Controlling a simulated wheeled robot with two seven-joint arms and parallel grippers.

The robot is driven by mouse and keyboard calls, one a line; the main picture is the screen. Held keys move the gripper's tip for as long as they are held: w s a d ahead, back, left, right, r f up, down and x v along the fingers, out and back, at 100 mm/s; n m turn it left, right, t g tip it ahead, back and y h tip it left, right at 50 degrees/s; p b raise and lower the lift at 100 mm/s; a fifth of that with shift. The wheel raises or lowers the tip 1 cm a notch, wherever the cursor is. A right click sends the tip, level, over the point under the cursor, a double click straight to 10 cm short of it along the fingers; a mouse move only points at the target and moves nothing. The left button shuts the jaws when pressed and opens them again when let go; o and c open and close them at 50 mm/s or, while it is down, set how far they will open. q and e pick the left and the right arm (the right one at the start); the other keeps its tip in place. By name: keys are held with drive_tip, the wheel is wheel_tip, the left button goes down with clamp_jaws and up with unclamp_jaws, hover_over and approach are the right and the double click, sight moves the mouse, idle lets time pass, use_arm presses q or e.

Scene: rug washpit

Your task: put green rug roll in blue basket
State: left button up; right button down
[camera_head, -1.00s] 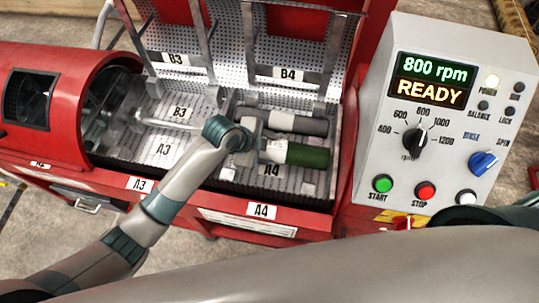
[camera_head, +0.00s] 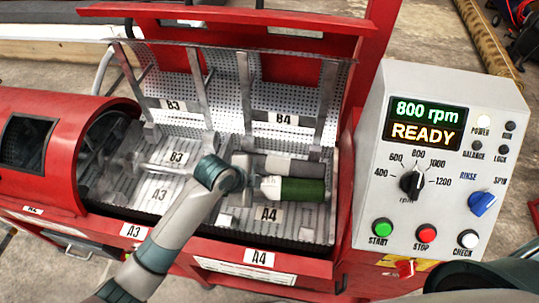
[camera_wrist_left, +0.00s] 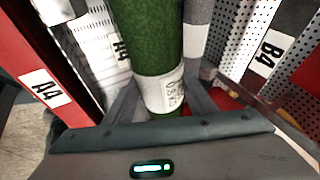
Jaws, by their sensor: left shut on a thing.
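The green rug roll (camera_head: 303,190) with a white label band shows at the right end of the red machine's open bay, over compartment A4. My left gripper (camera_head: 247,186) is shut on its left, labelled end. In the left wrist view the green roll (camera_wrist_left: 150,35) runs away from me between the two fingers (camera_wrist_left: 163,98). Whether the roll touches the bay floor cannot be told. No blue basket shows in either view. My right gripper is not in view.
A grey roll (camera_head: 292,168) lies right behind the green one. The raised perforated lid (camera_head: 278,96) stands behind the bay, and the red front rim (camera_head: 200,248) is before it. A control panel (camera_head: 440,150) stands to the right, reading READY.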

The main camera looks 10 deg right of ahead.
use_arm(q)
drive_tip(key=w+a+r+n, duration=0.1)
drive_tip(key=a, duration=0.1)
drive_tip(key=a+r+n+t+y+b, duration=0.1)
drive_tip(key=a+n, duration=0.1)
drive_tip(key=w+a+r+n+t, duration=0.1)
drive_tip(key=a+r+n, duration=0.1)
drive_tip(key=shift+w+a+r+y, duration=0.1)
drive_tip(key=shift+w+y, duration=0.25)
drive_tip(key=shift+y, duration=0.05)
drive_tip(key=a+n, duration=0.1)
drive_tip(key=a, duration=0.1)
drive_tip(key=a+r+n+t+y+b, duration=0.1)
drive_tip(key=a, duration=0.2)
drive_tip(key=a+r+n+y, duration=0.1)
drive_tip(key=a+n, duration=0.1)
drive_tip(key=shift+s+a, duration=0.1)
drive_tip(key=shift+a, duration=0.2)
drive_tip(key=s+a+n+y+b, duration=0.1)
drive_tip(key=s+a+n+y, duration=0.1)
drive_tip(key=a, duration=0.5)
drive_tip(key=s+a+n+y, duration=0.2)
drive_tip(key=s+a+n, duration=0.2)
drive_tip(key=a+n, duration=0.2)
drive_tip(key=shift+s+a+r+n+y+b, duration=0.3)
drive_tip(key=shift+a+r+y+b, duration=0.1)
drive_tip(key=shift+a, duration=0.5)
